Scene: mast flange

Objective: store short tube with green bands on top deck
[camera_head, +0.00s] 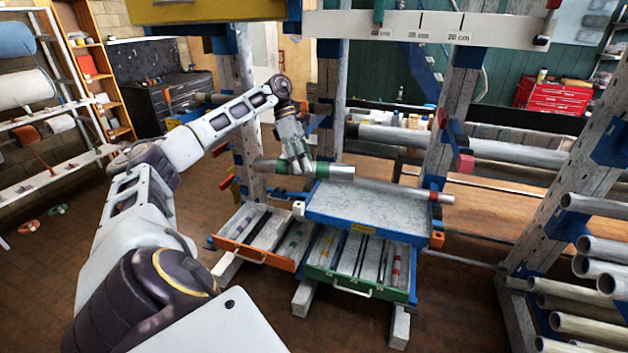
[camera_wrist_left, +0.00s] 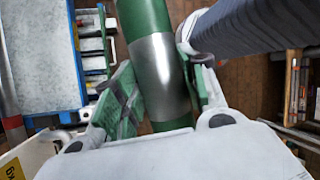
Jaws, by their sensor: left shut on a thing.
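A short silver tube with green bands (camera_head: 338,172) is held level by my left gripper (camera_head: 297,168). The gripper is shut around the tube near its middle; its right end sticks out over the back left of the top deck. The top deck (camera_head: 365,213) is a blue-edged tray with a grey surface. In the left wrist view, the tube (camera_wrist_left: 158,62) passes between the green-padded fingers, a bare silver stretch between two green parts. The deck (camera_wrist_left: 40,60) lies to its left there. My right gripper is not in view.
Below are an orange-front drawer (camera_head: 256,253) and a green-front drawer (camera_head: 350,280), both holding tubes. Upright posts (camera_head: 330,100) stand behind. The deck's middle is clear.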

